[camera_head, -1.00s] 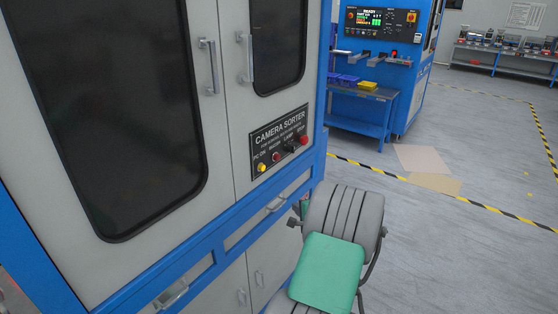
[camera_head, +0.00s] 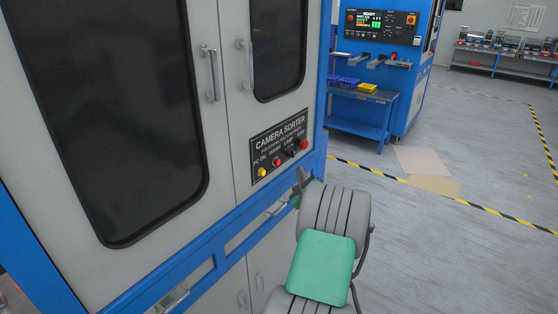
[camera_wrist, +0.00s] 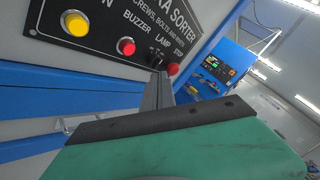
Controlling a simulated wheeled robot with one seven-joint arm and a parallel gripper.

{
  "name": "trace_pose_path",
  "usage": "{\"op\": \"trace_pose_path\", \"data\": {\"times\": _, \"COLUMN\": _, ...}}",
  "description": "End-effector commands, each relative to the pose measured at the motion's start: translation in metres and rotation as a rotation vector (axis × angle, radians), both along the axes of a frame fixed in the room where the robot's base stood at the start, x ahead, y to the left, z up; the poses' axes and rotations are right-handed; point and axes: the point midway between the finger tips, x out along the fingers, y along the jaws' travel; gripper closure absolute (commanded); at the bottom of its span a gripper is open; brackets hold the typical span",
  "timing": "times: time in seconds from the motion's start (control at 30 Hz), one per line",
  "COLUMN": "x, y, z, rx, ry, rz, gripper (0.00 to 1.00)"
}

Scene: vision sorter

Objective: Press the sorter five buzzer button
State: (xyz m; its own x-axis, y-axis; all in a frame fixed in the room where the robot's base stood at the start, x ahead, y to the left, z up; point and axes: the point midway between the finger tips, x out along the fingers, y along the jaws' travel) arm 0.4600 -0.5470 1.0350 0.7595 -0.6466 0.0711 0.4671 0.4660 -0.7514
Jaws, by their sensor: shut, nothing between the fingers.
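The camera sorter's control panel (camera_head: 279,144) is a dark plate on the cabinet front. The red buzzer button (camera_head: 276,161) sits between the yellow PC ON button (camera_head: 262,172) and the black lamp knob (camera_head: 290,152). The buzzer button also shows unobstructed in the wrist view (camera_wrist: 126,46), left of the finger tips. My gripper (camera_head: 299,172) is shut and empty, just below and right of the panel's controls. In the wrist view its fingers (camera_wrist: 158,78) overlap the area just below the lamp knob (camera_wrist: 157,61). I cannot tell whether they touch the panel.
A red stop button (camera_head: 303,145) is at the panel's right end, close to my finger tips. Door handles (camera_head: 211,74) stick out above, and a drawer handle (camera_head: 277,205) below. A blue machine (camera_head: 400,60) with trays stands behind. The floor to the right is open.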

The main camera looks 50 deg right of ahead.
Motion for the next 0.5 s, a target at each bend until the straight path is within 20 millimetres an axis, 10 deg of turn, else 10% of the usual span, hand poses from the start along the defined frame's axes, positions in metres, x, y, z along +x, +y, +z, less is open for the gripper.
{"op": "trace_pose_path", "data": {"times": 0.5, "x": 0.056, "y": 0.005, "z": 0.001, "rx": -0.001, "ry": 0.001, "rz": 0.001, "gripper": 1.0}}
